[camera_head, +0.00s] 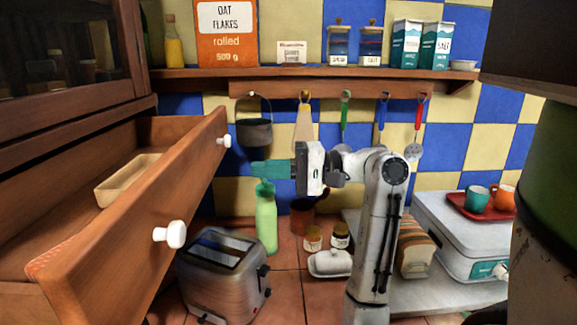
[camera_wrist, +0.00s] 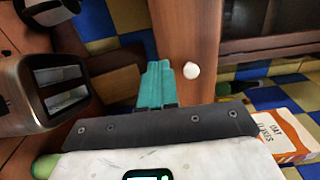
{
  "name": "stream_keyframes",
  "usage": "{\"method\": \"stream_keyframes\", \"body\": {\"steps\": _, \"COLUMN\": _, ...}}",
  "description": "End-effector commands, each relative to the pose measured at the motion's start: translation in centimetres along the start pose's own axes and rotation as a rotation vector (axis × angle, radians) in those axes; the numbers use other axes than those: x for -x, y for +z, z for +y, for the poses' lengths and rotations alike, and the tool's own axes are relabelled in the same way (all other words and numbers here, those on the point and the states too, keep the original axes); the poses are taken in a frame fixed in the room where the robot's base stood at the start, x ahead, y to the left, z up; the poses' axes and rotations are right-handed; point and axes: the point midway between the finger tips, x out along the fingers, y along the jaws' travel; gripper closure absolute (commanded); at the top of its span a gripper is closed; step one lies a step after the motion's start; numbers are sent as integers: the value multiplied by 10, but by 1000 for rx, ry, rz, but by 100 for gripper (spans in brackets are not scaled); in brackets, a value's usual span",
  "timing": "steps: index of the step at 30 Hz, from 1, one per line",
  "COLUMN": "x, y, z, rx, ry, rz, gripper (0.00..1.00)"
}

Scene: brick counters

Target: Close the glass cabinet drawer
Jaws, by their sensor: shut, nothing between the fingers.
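The wooden glass cabinet (camera_head: 75,85) stands at the left in the head view. Its drawer (camera_head: 140,225) is pulled out, with a near white knob (camera_head: 170,235) and a far white knob (camera_head: 224,141) on its front. A pale wooden tray (camera_head: 125,180) lies inside. My gripper (camera_head: 256,169), with teal fingers, is shut and empty, to the right of the drawer front and apart from it. In the wrist view the fingers (camera_wrist: 155,82) point toward the drawer front (camera_wrist: 187,40), beside a white knob (camera_wrist: 191,71); whether they touch cannot be told.
A metal toaster (camera_head: 222,275) stands by the drawer front, and a green bottle (camera_head: 266,215) stands below my gripper. A dark pot (camera_head: 254,132) and utensils hang behind. A shelf (camera_head: 310,80) holds an oat flakes box (camera_head: 227,35). A scale (camera_head: 465,235) stands at right.

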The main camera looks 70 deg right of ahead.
Motion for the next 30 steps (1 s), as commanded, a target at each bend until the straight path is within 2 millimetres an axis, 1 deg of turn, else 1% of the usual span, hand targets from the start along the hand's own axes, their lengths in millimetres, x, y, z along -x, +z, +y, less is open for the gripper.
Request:
{"method": "stream_keyframes", "body": {"steps": 1, "x": -11, "y": 1, "z": -1, "rx": -1, "ry": 1, "rz": -4, "gripper": 100}}
{"method": "stream_keyframes", "body": {"steps": 3, "x": -24, "y": 1, "z": -1, "rx": 0, "ry": 1, "rz": -5, "gripper": 100}}
{"method": "stream_keyframes", "body": {"steps": 6, "x": -40, "y": 1, "z": -2, "rx": 0, "ry": 0, "rz": -4, "gripper": 100}}
{"method": "stream_keyframes", "body": {"steps": 10, "x": -55, "y": 0, "z": -1, "rx": -1, "ry": 1, "rz": -2, "gripper": 100}}
{"method": "stream_keyframes", "body": {"steps": 15, "x": -64, "y": 0, "z": 0, "rx": 0, "ry": 2, "rz": -1, "gripper": 100}}
{"method": "stream_keyframes", "body": {"steps": 26, "x": -65, "y": 0, "z": 0, "rx": 0, "ry": 1, "rz": -1, "gripper": 100}}
{"method": "stream_keyframes", "body": {"steps": 28, "x": -71, "y": 0, "z": -1, "rx": -1, "ry": 1, "rz": -2, "gripper": 100}}
{"method": "stream_keyframes", "body": {"steps": 30, "x": -83, "y": 1, "z": -3, "rx": -2, "ry": 0, "rz": -6, "gripper": 100}}
